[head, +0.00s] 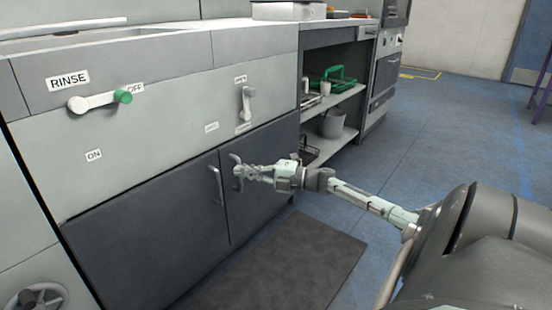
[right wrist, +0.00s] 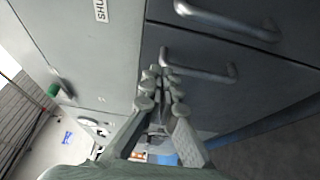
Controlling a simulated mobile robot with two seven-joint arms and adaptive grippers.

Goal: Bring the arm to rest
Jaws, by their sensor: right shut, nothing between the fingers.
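My right arm reaches in from the right in the head view, stretched out toward the dark lower cabinet doors (head: 170,215). My right gripper (head: 243,173) is shut and empty. It is in front of the right door's handle (head: 235,160), and whether it touches that handle cannot be told. In the right wrist view the shut fingers (right wrist: 162,78) point at the cabinet, with one bar handle (right wrist: 200,66) just past their tips and another handle (right wrist: 228,22) further up. My left gripper is not in view.
A panel above the doors carries a RINSE lever (head: 92,102) with a green knob and a second lever (head: 246,104). Open shelves (head: 345,100) stand right of the cabinet. A dark mat (head: 285,265) lies on the blue floor. Free floor (head: 440,140) extends to the right.

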